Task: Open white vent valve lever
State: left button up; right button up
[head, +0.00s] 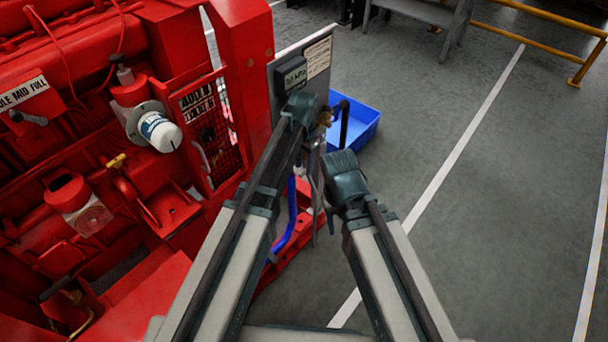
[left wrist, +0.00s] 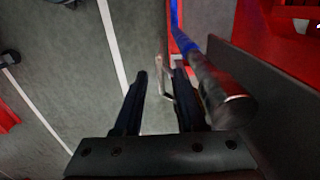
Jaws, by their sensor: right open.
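The white vent valve lever cannot be made out for sure. A small white part (head: 299,171) shows below the grey panel in the head view, partly hidden by my arms. My left gripper (head: 302,110) is in front of the panel, its fingers hard to see there. In the left wrist view its two fingers (left wrist: 160,76) stand apart. A thin pale bent part (left wrist: 164,84) shows between them, close to the right finger; contact cannot be told. A metal pipe end (left wrist: 232,100) with a blue hose is just right of the fingers. My right gripper (head: 340,172) is open, lower and to the right.
The red engine (head: 90,130) fills the left of the head view. The grey panel (head: 310,85) with labels stands at its end. A blue bin (head: 364,121) sits on the floor behind. Yellow rails (head: 540,40) stand at the back right. The floor at the right is clear.

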pick_arm(q)
jog(key=shift+f+b, duration=0.35)
jog(key=shift+f, duration=0.45)
grip_shut()
dwell(0.9)
